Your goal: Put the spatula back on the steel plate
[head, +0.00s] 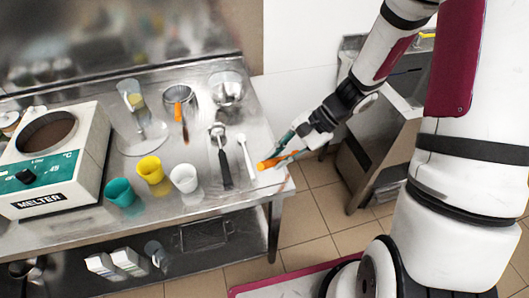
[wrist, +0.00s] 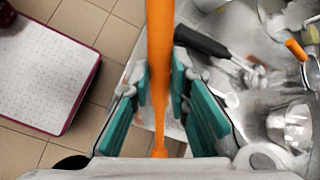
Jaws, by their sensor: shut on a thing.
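The orange spatula (head: 276,159) is in my gripper (head: 294,145), over the front right corner of the steel table. In the wrist view the spatula (wrist: 160,42) runs upright through the picture between the teal fingers of my gripper (wrist: 164,88), which are shut on it. Its far end leaves the top of the picture. A pale flat patch (head: 274,181) lies at the table corner below the spatula. I cannot tell whether it is the steel plate. Whether the spatula touches the surface is also unclear.
A dark-handled scoop (head: 224,164) and white spoon (head: 247,156) lie left of my gripper. Teal (head: 119,192), yellow (head: 150,169) and white (head: 184,178) cups stand farther left, near the melter (head: 50,165). A metal bowl (head: 228,90) stands behind. Tiled floor is right of the table.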

